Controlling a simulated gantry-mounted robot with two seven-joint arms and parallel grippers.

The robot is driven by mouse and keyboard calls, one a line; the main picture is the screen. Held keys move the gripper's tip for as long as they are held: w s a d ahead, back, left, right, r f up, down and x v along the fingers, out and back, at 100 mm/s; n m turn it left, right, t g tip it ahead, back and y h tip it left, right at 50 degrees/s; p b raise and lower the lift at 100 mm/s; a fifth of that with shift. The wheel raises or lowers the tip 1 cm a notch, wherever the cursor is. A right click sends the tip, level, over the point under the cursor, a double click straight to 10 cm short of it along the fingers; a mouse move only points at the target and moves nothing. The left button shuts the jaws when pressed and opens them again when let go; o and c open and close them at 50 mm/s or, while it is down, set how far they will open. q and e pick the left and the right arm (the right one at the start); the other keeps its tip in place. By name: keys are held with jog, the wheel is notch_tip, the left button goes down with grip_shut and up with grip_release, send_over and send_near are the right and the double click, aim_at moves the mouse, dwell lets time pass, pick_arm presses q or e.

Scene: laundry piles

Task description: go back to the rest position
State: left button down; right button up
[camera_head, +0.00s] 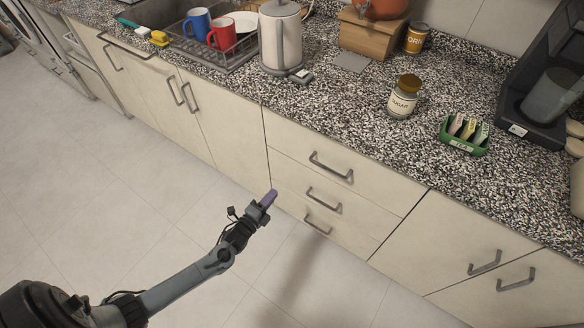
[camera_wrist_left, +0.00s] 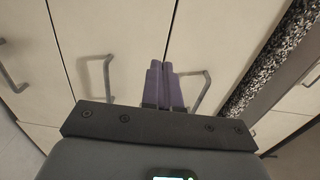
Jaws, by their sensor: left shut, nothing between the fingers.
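My left gripper (camera_head: 269,198) has purple fingers and is held in front of the cream cabinets, below the counter's front edge, over the floor. In the left wrist view the two purple fingers (camera_wrist_left: 164,86) lie side by side, shut, with nothing between them. Cabinet fronts with metal handles show behind them. My right gripper is in neither view.
The speckled counter (camera_head: 345,85) holds a kettle (camera_head: 281,40), a sugar jar (camera_head: 403,97), a green tea box (camera_head: 465,135) and a dark coffee machine (camera_head: 545,85). Drawer handles (camera_head: 331,166) stick out near my gripper. The tiled floor (camera_head: 110,190) at left is clear.

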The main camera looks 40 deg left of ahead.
pick_arm(q)
jog(key=s+d+r+n+g+h+p, duration=0.1)
jog(key=s+d+r+n+g+p, duration=0.25)
jog(key=s+d+r, duration=0.35)
jog(key=s+d+r+n+g+p, duration=0.35)
jog(key=d+r+n+p, duration=0.2)
jog(key=r, duration=0.25)
jog(key=s+d+r+n+g, duration=0.1)
jog(key=s+r+n+g, duration=0.2)
jog(key=s, duration=0.3)
jog(key=s+d+r+n+g, duration=0.1)
jog(key=s+r+n+g, duration=0.2)
jog(key=s+g, duration=0.15)
jog(key=w+p+v, duration=0.2)
jog(key=p+v, duration=1)
jog(key=w+r+p+v, duration=0.1)
jog(key=w+p+v, duration=0.2)
jog(key=p+v, duration=0.9)
jog(key=w+r+p+v, duration=0.1)
jog(key=w+p+v, duration=0.2)
jog(key=p+v, duration=0.9)
jog(key=shift+w+a+r+p, duration=0.25)
jog(key=shift+r+p, duration=0.05)
jog(key=shift+p, duration=0.65)
